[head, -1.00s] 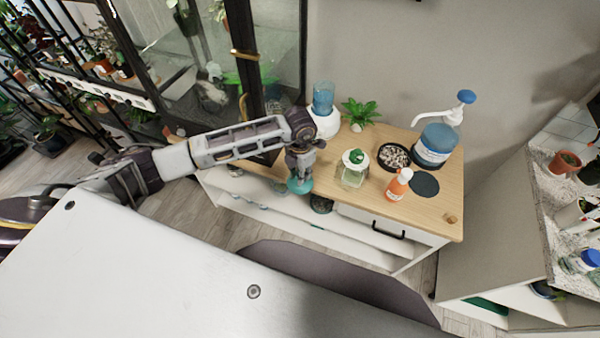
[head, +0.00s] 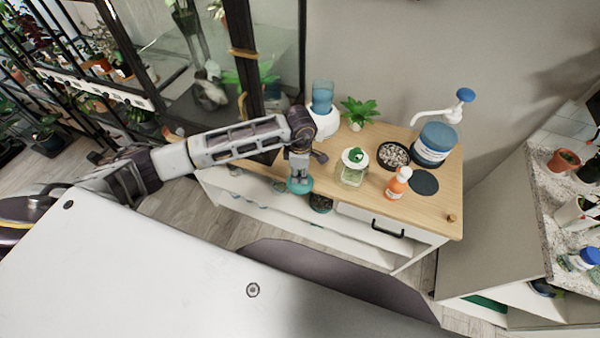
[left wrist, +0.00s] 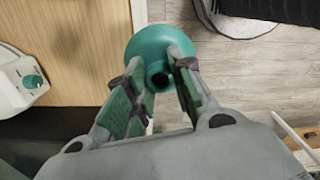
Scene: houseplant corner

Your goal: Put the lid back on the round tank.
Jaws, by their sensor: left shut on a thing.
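My left gripper (head: 300,174) is shut on a round teal lid (head: 299,186), held by its central knob. In the left wrist view the two fingers (left wrist: 158,72) close around the knob and the lid (left wrist: 150,42) spreads beyond them, with floor to its right. In the head view the lid is at the front edge of the wooden cabinet. My right gripper is not in view.
On the wooden top (head: 345,198) stand a white dispenser with a blue bottle (head: 322,97), a small plant (head: 358,112), a glass jar (head: 353,168), an orange bottle (head: 398,183), a pebble dish (head: 394,155) and a pump tub (head: 433,145). A glass cabinet is behind my left arm.

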